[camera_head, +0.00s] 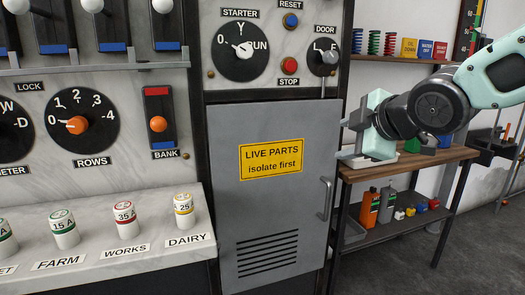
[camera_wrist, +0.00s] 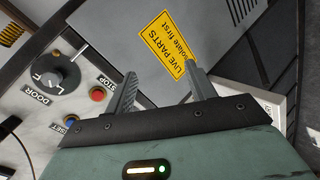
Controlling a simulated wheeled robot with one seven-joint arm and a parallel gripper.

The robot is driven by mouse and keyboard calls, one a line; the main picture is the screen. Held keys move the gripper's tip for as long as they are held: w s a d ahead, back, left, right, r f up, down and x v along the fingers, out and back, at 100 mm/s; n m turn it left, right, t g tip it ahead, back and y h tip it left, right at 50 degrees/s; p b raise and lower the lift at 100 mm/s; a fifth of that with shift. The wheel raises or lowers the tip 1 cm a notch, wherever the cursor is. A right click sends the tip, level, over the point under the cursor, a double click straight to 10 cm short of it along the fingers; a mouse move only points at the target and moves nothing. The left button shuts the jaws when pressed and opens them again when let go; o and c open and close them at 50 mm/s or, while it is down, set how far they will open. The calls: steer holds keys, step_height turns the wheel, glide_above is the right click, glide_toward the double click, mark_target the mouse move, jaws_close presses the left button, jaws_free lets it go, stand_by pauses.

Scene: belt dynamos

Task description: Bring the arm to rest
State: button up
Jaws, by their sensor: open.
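My gripper (camera_head: 347,140) is to the right of the grey cabinet door in the head view, at the end of my raised arm, in front of the wooden bench. In the wrist view its two fingers (camera_wrist: 160,90) are apart with nothing between them. Beyond them is the grey door (camera_wrist: 215,40) with its yellow "LIVE PARTS isolate first" sign (camera_wrist: 170,45). The door (camera_head: 250,210) looks closed in the head view, with its handle (camera_head: 325,199) on the right side. The DOOR knob (camera_head: 324,57) is above and left of my gripper.
The STARTER dial (camera_head: 240,51) and red STOP button (camera_head: 290,65) are above the door. A marble ledge (camera_head: 150,262) with several fuses is at lower left. The wooden bench (camera_head: 440,156) with bottles below is at right.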

steer(key=s+a+f+m+g+h, duration=0.1)
steer(key=s+f+m+g, duration=0.25)
steer(key=s+f, duration=0.4)
steer(key=s+a+f+m+g+h, duration=0.1)
steer(key=s+a+f+m+g, duration=0.25)
steer(key=s, duration=0.75)
steer(key=s+d+f+m+g+h, duration=0.15)
steer(key=s+f+g, duration=0.25)
steer(key=s+f, duration=0.5)
step_height(320, 180, up, 16)
steer(key=s+p, duration=0.1)
steer(key=p, duration=1.4)
steer(key=shift+s+a+r+m+g, duration=0.2)
steer(key=shift+s+a+m+g, duration=0.15)
steer(key=shift+s+m, duration=0.1)
